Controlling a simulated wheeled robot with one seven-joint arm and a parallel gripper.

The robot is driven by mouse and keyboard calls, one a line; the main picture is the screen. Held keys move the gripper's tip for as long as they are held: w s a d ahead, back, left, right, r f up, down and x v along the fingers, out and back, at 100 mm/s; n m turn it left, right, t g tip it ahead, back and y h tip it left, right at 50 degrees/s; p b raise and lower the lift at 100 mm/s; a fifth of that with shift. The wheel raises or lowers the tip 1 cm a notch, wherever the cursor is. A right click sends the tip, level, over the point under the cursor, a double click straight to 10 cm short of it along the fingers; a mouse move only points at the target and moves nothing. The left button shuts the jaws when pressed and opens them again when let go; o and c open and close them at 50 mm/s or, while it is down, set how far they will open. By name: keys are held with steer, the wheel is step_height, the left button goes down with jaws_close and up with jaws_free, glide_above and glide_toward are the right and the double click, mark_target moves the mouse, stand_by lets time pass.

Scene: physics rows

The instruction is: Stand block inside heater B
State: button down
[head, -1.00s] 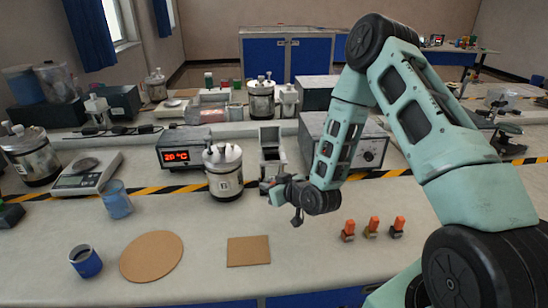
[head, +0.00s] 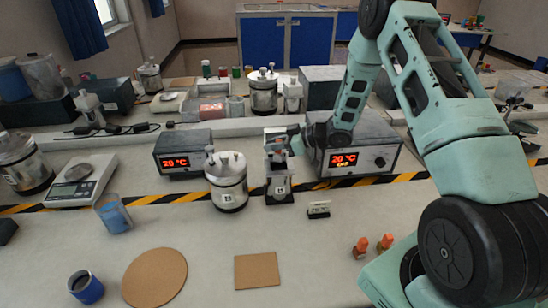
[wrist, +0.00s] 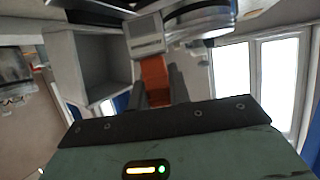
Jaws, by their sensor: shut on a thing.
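My gripper (wrist: 156,88) is shut on the orange upper part of a block (wrist: 154,74). The block's grey body (wrist: 146,34) extends beyond the fingertips in the wrist view. In the head view my gripper (head: 281,144) is over a tall grey open-topped box (head: 279,197), and the block is hard to make out there. An open, empty grey cavity (wrist: 92,66) shows left of the block in the wrist view, apart from it. A lidded metal pot (head: 228,188) with a label stands left of the box. I cannot read which thing is marked heater B.
Two control boxes, left (head: 183,152) and right (head: 355,150), both read 20 °C. A small card (head: 318,209) stands in front. Two orange-topped blocks (head: 361,246) are near my arm. A round cork mat (head: 155,277) and square mat (head: 257,270) lie on free front bench.

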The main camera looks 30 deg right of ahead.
mark_target(274, 158)
steer(key=shift+f+p, duration=0.65)
steer(key=shift+f, duration=2)
steer(key=shift+f, duration=0.1)
steer(key=c, duration=1.7)
jaws_free()
steer(key=shift+f, duration=0.1)
steer(key=shift+c, duration=0.2)
steer(key=shift+o, duration=0.8)
